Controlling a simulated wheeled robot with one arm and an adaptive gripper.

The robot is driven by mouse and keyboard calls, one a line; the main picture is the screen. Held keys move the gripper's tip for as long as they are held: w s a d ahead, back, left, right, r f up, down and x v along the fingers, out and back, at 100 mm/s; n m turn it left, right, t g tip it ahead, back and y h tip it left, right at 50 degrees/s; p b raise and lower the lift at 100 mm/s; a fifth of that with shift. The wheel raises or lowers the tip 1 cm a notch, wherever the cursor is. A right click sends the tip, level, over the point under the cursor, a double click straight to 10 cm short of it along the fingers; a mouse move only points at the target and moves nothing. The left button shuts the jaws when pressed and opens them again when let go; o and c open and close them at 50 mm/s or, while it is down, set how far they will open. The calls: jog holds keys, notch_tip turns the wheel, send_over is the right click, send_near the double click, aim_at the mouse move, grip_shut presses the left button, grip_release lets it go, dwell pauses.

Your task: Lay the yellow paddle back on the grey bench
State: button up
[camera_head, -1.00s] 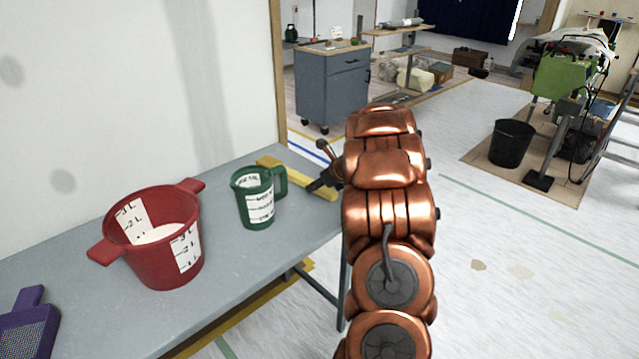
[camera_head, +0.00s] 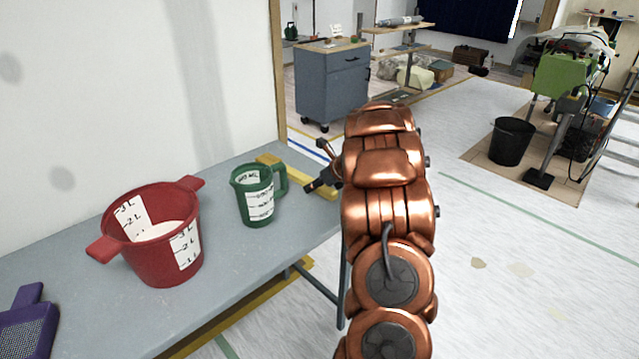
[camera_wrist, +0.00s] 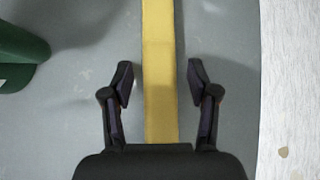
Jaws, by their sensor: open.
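The yellow paddle (camera_head: 268,163) lies on the grey bench (camera_head: 60,262) near its far right end, behind the green jug. Its other end shows to the right, near my fingers. In the wrist view the paddle (camera_wrist: 159,50) runs up the middle as a straight yellow bar, flat against the bench (camera_wrist: 222,40). My gripper (camera_wrist: 160,65) is open, with one finger on each side of the bar and a gap on both sides. In the head view my gripper (camera_head: 314,166) is just above the paddle, partly hidden by my copper arm.
A green measuring jug (camera_head: 254,196) stands left of the paddle. A red two-handled bucket (camera_head: 160,240) and a purple perforated tool (camera_head: 28,325) are further left on the bench. A wall backs the bench. Open floor (camera_head: 510,290) lies to the right.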

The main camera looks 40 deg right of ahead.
aim_at(332, 190)
jog(key=shift+f+b, duration=0.35)
jog(key=shift+b, duration=0.1)
jog(key=shift+d+p+v, duration=0.15)
jog(key=shift+p+v, duration=0.1)
jog(key=shift+v, duration=1.75)
jog(key=shift+d+p+v, duration=0.1)
jog(key=shift+p+v, duration=0.1)
jog(key=shift+v, duration=1.85)
jog(key=shift+w+r, duration=0.1)
